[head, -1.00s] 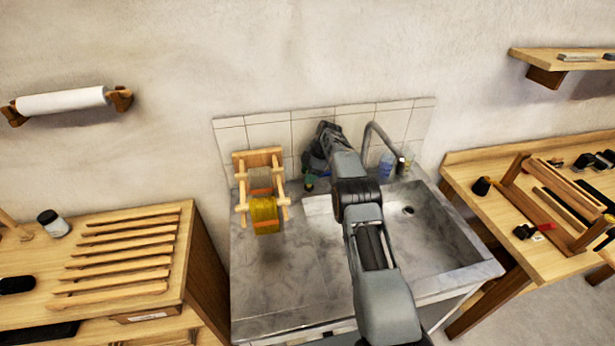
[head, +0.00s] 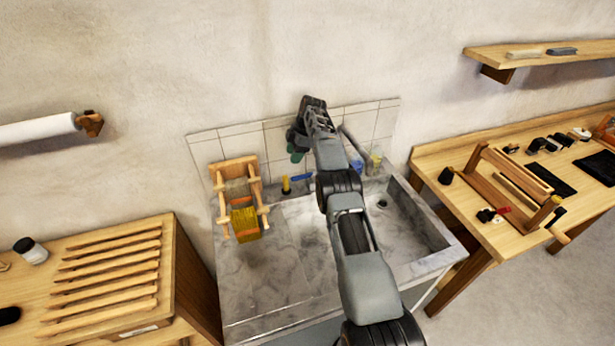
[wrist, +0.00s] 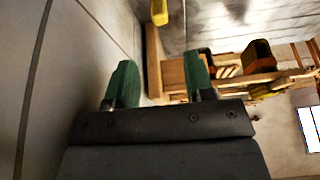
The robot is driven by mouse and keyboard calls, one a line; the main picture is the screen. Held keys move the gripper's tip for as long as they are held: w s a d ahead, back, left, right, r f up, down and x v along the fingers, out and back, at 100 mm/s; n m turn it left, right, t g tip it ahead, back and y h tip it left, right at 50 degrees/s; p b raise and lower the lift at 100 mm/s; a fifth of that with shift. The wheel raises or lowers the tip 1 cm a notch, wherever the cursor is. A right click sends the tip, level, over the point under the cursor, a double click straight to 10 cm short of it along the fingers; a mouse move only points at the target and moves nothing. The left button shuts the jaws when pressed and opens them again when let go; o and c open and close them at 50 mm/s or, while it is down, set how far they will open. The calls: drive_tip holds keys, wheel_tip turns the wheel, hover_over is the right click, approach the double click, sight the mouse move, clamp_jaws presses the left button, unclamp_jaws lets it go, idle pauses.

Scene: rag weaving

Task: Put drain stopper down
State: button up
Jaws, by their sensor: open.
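My gripper (head: 296,155) is raised above the back ledge of the marble sink (head: 262,290), close to the tiled wall. In the wrist view its two green fingers (wrist: 161,75) are apart with nothing between them. A small upright yellow piece (head: 286,184) stands on the ledge below the gripper; a yellow piece also shows at the top of the wrist view (wrist: 159,12). I cannot tell whether it is the drain stopper. A dark drain hole (head: 382,203) shows in the basin. No stopper can be made out for certain.
A blue item (head: 302,177) lies by the yellow piece. The faucet (head: 357,146) and small bottles (head: 375,162) are to the right. The sink's left slab is clear in front.

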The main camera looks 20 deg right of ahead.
drive_tip(key=s+a+r+m+t+h, duration=0.1)
drive_tip(key=s+r+m, duration=0.1)
drive_tip(key=r, duration=0.5)
drive_tip(key=s+a+r+m, duration=0.1)
drive_tip(key=s+r+m, duration=0.15)
drive_tip(key=r, duration=0.35)
drive_tip(key=s+a+r+m+t+h, duration=0.1)
drive_tip(key=s+a+r+m+h, duration=0.1)
drive_tip(key=s+r+m, duration=0.45)
drive_tip(key=s+f+m+t, duration=0.1)
drive_tip(key=s+f+m, duration=0.1)
drive_tip(key=s, duration=1.2)
drive_tip(key=s+f+m+t+h, duration=0.1)
drive_tip(key=s+m, duration=0.3)
drive_tip(key=s, duration=1.1)
drive_tip(key=shift+a+f+m+t, duration=0.25)
drive_tip(key=shift+f+m+t, duration=0.2)
drive_tip(key=shift+f, duration=0.25)
drive_tip(key=shift+f+b, duration=1)
drive_tip(key=shift+f, duration=0.1)
